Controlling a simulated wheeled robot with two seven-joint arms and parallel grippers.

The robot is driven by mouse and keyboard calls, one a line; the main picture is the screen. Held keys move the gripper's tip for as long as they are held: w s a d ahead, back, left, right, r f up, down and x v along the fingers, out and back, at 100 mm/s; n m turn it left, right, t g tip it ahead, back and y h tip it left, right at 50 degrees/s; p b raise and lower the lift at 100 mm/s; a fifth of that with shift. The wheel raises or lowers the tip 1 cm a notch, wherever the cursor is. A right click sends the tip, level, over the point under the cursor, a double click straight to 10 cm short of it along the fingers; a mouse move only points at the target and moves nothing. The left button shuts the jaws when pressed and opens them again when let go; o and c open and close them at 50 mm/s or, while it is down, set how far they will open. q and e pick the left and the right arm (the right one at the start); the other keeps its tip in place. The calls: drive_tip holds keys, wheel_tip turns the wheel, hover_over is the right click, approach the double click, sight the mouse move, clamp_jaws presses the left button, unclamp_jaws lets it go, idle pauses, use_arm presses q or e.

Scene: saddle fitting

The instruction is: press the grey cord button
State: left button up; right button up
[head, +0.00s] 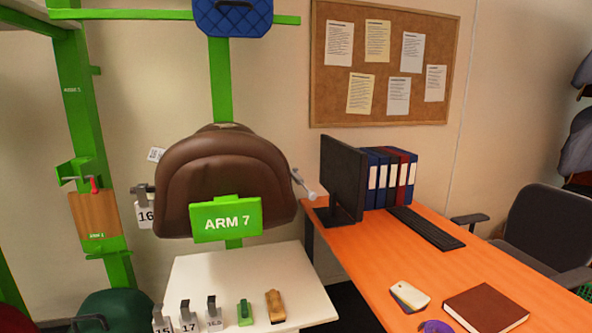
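A brown saddle (225,175) sits on a green rack arm behind a green sign (226,219) reading "ARM 7". At the saddle's right side, a small grey piece (299,178) sticks out and ends in a pale round knob (311,195). It may be the grey cord button, but I cannot tell for sure. A grey clip with a white tag (146,215) reading "16" is at the saddle's left side. Neither of my grippers shows in the head view.
A white table (250,270) below the saddle bears tagged grey clips (186,312), a green item (245,313) and a tan item (275,306). An orange desk (375,270) with a monitor (342,178) stands right. A green post (85,140) stands left.

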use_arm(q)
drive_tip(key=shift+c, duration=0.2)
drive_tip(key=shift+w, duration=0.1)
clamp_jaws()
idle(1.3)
